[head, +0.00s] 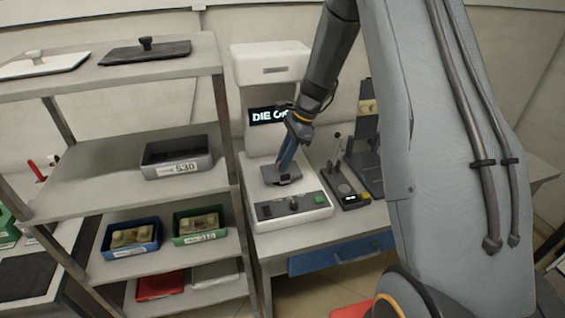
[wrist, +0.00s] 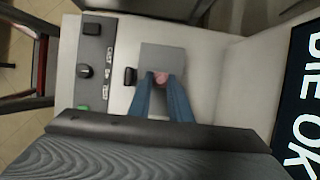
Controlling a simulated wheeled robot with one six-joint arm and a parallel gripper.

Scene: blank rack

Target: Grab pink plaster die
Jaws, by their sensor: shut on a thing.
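The pink plaster die (wrist: 161,78) is a small pink piece between my fingertips in the wrist view, over the dark square plate of the white machine. In the head view it is too small and covered to make out clearly. My gripper (wrist: 160,80) has blue fingers, shut on the die; it also shows in the head view (head: 280,168), pointing down at the plate (head: 283,175). Whether the die still touches the plate I cannot tell. The white machine (head: 262,65) has a screen (head: 265,117) reading "DIE OK", partly hidden by my arm.
A small black device (head: 346,192) stands right of the machine. A grey rack (head: 90,190) on the left holds a dark bin (head: 178,166), a blue bin (head: 131,251) and a green bin (head: 199,238). A control panel (head: 292,207) lies in front of the plate.

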